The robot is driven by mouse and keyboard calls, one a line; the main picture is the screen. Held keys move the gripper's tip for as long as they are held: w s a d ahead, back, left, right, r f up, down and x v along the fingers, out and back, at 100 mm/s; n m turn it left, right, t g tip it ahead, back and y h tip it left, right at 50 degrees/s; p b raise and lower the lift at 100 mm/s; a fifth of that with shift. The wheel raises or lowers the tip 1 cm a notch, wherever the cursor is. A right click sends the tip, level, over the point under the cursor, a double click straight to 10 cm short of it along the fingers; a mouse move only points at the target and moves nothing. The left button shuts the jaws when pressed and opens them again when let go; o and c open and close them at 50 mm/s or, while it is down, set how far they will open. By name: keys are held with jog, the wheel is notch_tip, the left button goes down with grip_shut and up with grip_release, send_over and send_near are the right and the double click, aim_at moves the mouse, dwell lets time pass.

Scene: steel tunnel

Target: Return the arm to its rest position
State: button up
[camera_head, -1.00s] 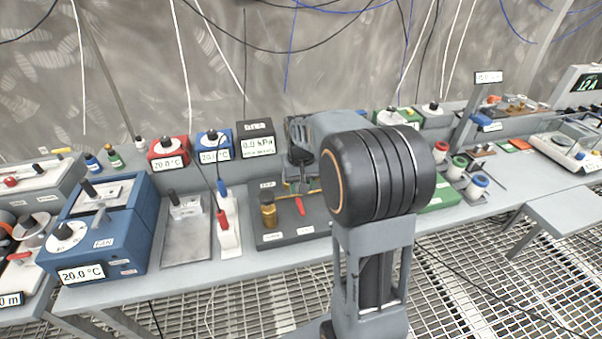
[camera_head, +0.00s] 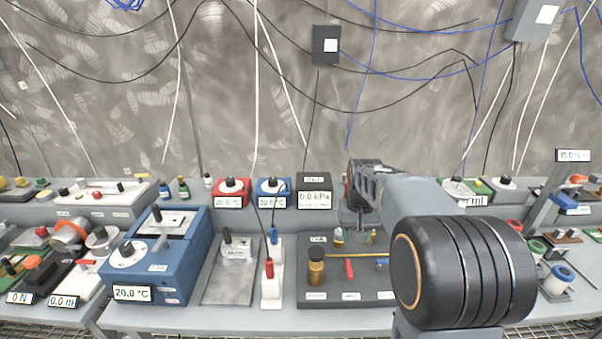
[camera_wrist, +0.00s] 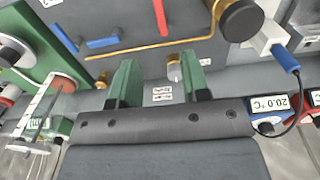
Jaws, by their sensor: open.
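My arm reaches from the lower right of the head view over the bench, its dark elbow joint nearest the camera. My gripper (camera_head: 354,222) hangs at the arm's far end above a dark grey board (camera_head: 378,298), partly hidden by the arm. In the wrist view, my gripper (camera_wrist: 160,65) shows two green fingers spread apart with nothing held between them. A small silver knob (camera_wrist: 173,70) shows beyond the fingers, on or near the board. Whether the fingers touch anything is unclear.
The board carries a brass cylinder (camera_head: 316,268) and a red bar (camera_head: 349,268). A grey kPa box (camera_head: 314,190) stands behind it. Left are a red-and-white probe stand (camera_head: 269,285), a metal plate (camera_head: 228,272) and a blue 20.0 °C box (camera_head: 160,262). Cables hang along the wall.

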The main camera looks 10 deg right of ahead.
jog(key=s+a+n+t, duration=0.1)
jog(key=s+a, duration=0.3)
jog(key=s, duration=0.4)
jog(key=s+a+n+t, duration=0.1)
jog(key=s+a+t, duration=0.1)
jog(key=s+a, duration=0.3)
jog(key=s, duration=0.3)
jog(key=shift+f+n+t, duration=0.15)
jog(key=shift+n+t, duration=0.15)
jog(key=shift+t, duration=0.1)
jog(key=shift+a, duration=0.1)
